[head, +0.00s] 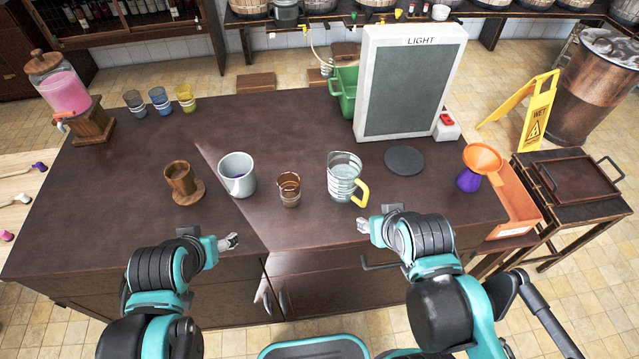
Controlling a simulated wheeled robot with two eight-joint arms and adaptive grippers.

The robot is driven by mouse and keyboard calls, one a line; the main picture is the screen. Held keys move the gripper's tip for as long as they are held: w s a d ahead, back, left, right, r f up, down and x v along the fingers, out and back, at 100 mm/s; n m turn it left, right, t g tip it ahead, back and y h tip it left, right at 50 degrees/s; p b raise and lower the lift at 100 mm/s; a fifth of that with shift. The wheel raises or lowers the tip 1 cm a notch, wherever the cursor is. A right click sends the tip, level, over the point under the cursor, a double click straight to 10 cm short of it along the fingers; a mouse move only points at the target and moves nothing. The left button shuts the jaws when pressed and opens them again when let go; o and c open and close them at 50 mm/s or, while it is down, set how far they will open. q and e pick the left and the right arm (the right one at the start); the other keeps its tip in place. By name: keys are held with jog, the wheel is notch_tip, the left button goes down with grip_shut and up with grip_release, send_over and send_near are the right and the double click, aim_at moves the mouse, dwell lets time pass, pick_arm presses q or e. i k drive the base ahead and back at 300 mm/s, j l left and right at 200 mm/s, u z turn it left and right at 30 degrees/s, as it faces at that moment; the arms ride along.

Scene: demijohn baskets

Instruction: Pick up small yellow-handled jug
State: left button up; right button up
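The small jug (343,177) is clear with dark marking bands, and its yellow handle (361,194) points to the lower right. It stands upright near the front of the dark table. My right gripper (363,226) is just in front of the jug's handle side, apart from it, near the table's front edge. My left gripper (232,241) is near the front edge, in front of the white mug, and holds nothing that I can see. The fingers of both are too small to judge their opening.
On the table (110,205) a small brown glass (289,190) and a white mug (237,175) stand left of the jug. A wooden cup (180,178) is farther left. A black disc (404,160) lies right of the jug, with a light panel (408,85) behind.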

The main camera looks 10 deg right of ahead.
aim_at(345, 169)
jog(key=u, duration=0.5)
jog(key=k+l+u, duration=0.1)
jog(key=l+u, duration=0.3)
jog(key=k+l+u, duration=0.2)
jog(key=u, duration=0.15)
jog(key=k+l+u, duration=0.2)
jog(key=l+u, duration=0.2)
jog(key=k+l, duration=0.35)
